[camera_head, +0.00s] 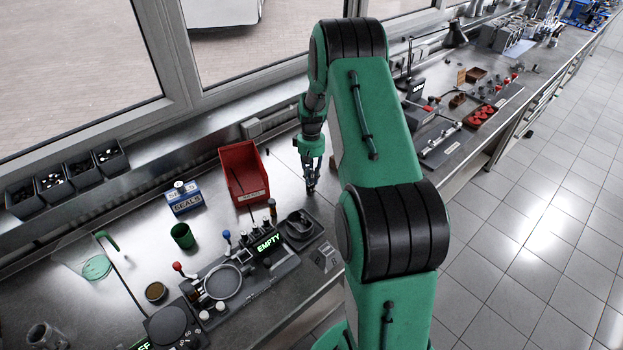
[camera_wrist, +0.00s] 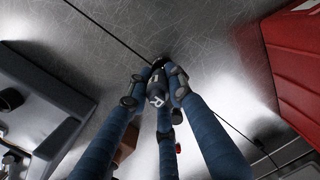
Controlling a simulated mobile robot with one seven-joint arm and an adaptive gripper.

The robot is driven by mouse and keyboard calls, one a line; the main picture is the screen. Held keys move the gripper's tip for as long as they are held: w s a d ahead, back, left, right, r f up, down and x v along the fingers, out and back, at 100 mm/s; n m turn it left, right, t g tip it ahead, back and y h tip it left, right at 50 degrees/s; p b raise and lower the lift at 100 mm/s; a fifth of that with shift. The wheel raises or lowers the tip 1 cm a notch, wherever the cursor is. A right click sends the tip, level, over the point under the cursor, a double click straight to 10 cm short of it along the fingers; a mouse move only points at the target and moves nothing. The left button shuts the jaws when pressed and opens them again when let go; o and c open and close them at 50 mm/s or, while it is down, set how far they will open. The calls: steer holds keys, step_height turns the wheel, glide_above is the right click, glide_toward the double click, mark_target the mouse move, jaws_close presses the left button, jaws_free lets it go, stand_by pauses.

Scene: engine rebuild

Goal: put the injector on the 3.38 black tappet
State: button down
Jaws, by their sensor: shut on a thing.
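My gripper (camera_head: 311,187) is low over the metal bench, just right of the red bin, in the head view. In the wrist view its blue fingers (camera_wrist: 157,90) are closed around a small dark part (camera_wrist: 156,92) with white lettering. Its lower end seems close to the bench top; I cannot tell whether it touches. The fingers hide much of it, and I cannot tell whether it is the injector. I cannot make out a tappet marked 3.38 in either view.
A red bin (camera_head: 243,173) also shows in the wrist view (camera_wrist: 295,65). Nearby are a blue SEALS box (camera_head: 184,198), a green cup (camera_head: 183,236), a fixture with an EMPTY display (camera_head: 266,244) and a dark tray (camera_head: 300,225). Several black bins (camera_head: 54,183) stand along the window.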

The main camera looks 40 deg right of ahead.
steer(key=shift+f, duration=0.35)
steer(key=shift+f, duration=0.15)
steer(key=c, duration=1.6)
jaws_free()
steer(key=shift+o, duration=0.2)
step_height(320, 180, up, 12)
steer(key=w, duration=0.1)
steer(key=shift+d, duration=0.4)
